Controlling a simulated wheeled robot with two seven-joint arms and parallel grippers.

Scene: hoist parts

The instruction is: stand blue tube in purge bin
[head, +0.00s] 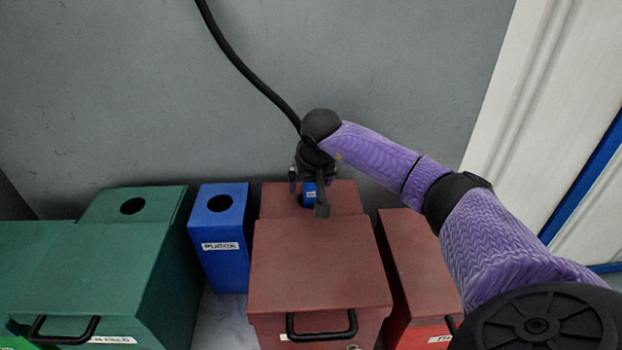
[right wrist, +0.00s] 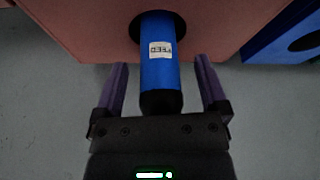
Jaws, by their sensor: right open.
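The blue tube (head: 310,190) with a black end and a white label reading FEED stands in the round hole of a red bin (head: 318,265). In the right wrist view the tube (right wrist: 160,72) sits between the fingers of my right gripper (right wrist: 162,66), with a visible gap on each side. My right gripper (head: 308,194) is open around the tube. The blue purge bin (head: 222,262), labelled PURGE, with a round hole in its top, stands left of that red bin. A blue bin also shows at the right edge of the right wrist view (right wrist: 270,48). My left gripper is not in view.
A green bin (head: 115,255) with a round hole stands left of the purge bin. Another red bin (head: 420,270) stands at the right. A black hose (head: 247,72) hangs before the grey wall (head: 400,60) behind the bins and passes behind my right gripper.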

